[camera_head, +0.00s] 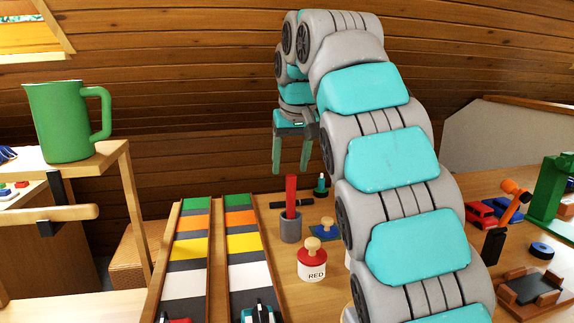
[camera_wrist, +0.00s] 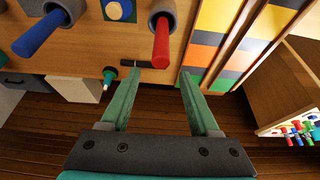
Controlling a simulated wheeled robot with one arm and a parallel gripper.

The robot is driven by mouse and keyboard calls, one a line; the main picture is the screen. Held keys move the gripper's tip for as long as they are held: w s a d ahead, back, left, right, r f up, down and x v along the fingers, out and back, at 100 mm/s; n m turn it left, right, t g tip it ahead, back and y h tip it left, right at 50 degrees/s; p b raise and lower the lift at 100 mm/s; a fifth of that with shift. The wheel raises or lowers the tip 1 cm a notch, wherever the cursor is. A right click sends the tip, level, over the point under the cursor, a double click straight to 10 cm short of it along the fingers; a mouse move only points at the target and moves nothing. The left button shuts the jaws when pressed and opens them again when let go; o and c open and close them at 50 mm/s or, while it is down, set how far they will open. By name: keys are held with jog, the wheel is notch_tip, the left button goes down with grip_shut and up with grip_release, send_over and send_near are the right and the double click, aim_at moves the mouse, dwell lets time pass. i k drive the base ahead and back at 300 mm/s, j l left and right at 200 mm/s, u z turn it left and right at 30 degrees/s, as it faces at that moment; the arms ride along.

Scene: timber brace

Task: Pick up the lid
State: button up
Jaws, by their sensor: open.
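A white jar marked RED (camera_head: 312,271) stands nearer, with a red top and a wooden knob. Which of the two is the lid, I cannot tell for sure. My gripper (camera_head: 291,168) is open and empty, pointing down above the far part of the table, beyond both knobbed pieces. In the wrist view its fingers (camera_wrist: 158,78) are spread with nothing between them.
A red stick (camera_head: 291,193) stands in a grey cup (camera_head: 291,228) below my gripper. A blue stick (camera_wrist: 40,36) stands in another cup. Striped ramps (camera_head: 245,243) lie left.

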aim_at(328, 230)
jog(key=k, duration=1)
